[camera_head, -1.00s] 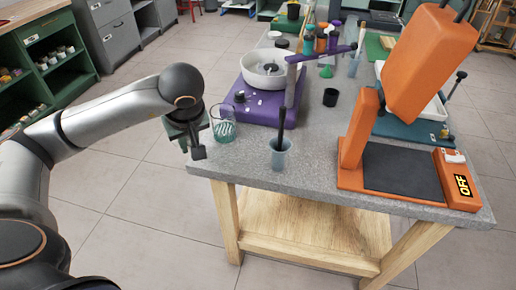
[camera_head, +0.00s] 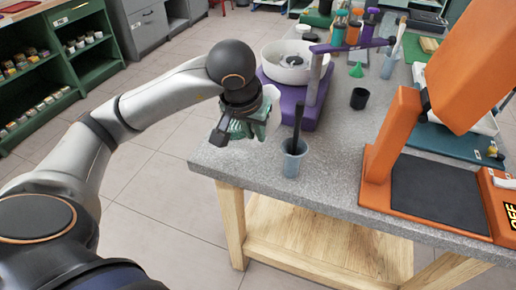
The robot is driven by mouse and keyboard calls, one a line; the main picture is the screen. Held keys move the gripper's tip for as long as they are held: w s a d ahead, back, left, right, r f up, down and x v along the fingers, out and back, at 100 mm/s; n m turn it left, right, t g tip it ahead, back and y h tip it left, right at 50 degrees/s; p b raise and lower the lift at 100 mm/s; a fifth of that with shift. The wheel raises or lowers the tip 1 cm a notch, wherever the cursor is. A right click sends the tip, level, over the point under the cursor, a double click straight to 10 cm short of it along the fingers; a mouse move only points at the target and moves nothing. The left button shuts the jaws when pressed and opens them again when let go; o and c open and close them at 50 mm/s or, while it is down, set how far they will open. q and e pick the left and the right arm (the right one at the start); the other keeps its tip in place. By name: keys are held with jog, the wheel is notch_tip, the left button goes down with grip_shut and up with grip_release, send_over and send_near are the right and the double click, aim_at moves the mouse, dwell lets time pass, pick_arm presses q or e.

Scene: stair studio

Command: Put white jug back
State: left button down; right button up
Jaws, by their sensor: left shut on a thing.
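My left gripper (camera_head: 250,125) is at the near left corner of the grey table (camera_head: 330,185), shut on a pale, whitish vessel that I take for the white jug (camera_head: 273,103). The jug is mostly hidden behind the gripper, and only its right edge shows. I cannot tell whether its base touches the table. My right gripper is not in view.
A blue cup (camera_head: 293,163) with a dark stick stands just right of the gripper. Behind are a purple stand (camera_head: 310,112) with a white bowl (camera_head: 292,66) and a black cup (camera_head: 359,98). A large orange press (camera_head: 392,135) stands at right.

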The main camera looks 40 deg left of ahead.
pick_arm(q)
jog(key=shift+f, duration=0.8)
notch_tip(320, 180, down, 3)
jog(key=shift+r+b, duration=0.2)
jog(key=shift+b, duration=0.1)
jog(key=shift+f, duration=0.4)
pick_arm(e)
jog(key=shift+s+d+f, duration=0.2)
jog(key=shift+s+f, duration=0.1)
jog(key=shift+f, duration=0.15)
pick_arm(q)
jog(key=shift+f+b, duration=0.25)
jog(key=shift+b, duration=0.05)
jog(key=c, duration=0.9)
grip_release()
jog(key=shift+r, duration=0.1)
jog(key=shift+o, duration=0.2)
